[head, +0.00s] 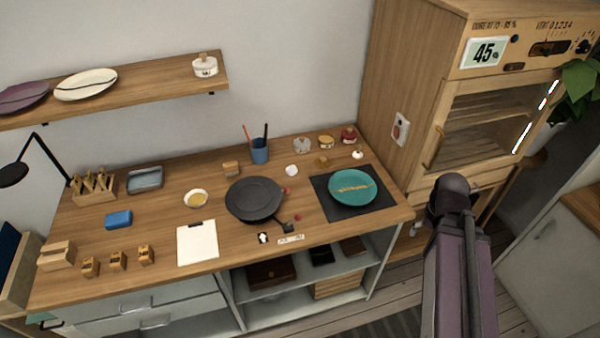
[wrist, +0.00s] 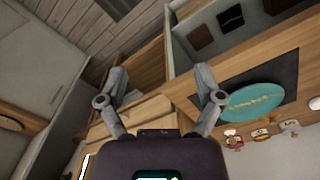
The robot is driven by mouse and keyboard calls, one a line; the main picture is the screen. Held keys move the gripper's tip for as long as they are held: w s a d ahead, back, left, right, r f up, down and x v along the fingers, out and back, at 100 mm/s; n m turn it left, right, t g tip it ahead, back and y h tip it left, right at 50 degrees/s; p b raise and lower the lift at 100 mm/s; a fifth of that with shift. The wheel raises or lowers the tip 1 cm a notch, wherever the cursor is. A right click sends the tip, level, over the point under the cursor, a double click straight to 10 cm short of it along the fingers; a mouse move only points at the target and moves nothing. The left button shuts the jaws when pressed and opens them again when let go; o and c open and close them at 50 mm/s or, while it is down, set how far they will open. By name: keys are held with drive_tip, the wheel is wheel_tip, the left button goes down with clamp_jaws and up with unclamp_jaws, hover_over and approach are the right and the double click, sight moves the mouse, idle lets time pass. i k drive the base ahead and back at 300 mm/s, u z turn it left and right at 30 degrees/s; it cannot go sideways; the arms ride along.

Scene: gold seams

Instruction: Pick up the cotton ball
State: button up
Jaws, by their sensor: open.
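Two small white things lie on the wooden worktop in the head view: a rounded white lump (head: 292,170) behind the dark plate, and a smaller white, ball-like thing (head: 357,154) near the back right, by the jars. Either could be the cotton ball; I cannot tell which at this size. A white thing also shows at the right edge of the wrist view (wrist: 316,104). My gripper (wrist: 160,78) is open and empty, its two grey fingers spread apart. It is off to the right of the worktop, away from both white things.
A teal plate (head: 352,187) with a gold seam lies on a black mat (head: 333,211). Lidded jars (head: 326,142) stand along the back. A blue cup (head: 259,150) holds thin tools. A wooden cabinet (head: 408,95) rises at the right. A shelf (head: 130,87) overhangs the left.

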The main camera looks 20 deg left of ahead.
sight(291, 170)
drive_tip(key=u, duration=0.5)
drive_tip(key=i, duration=0.4)
drive_tip(key=u, duration=0.6)
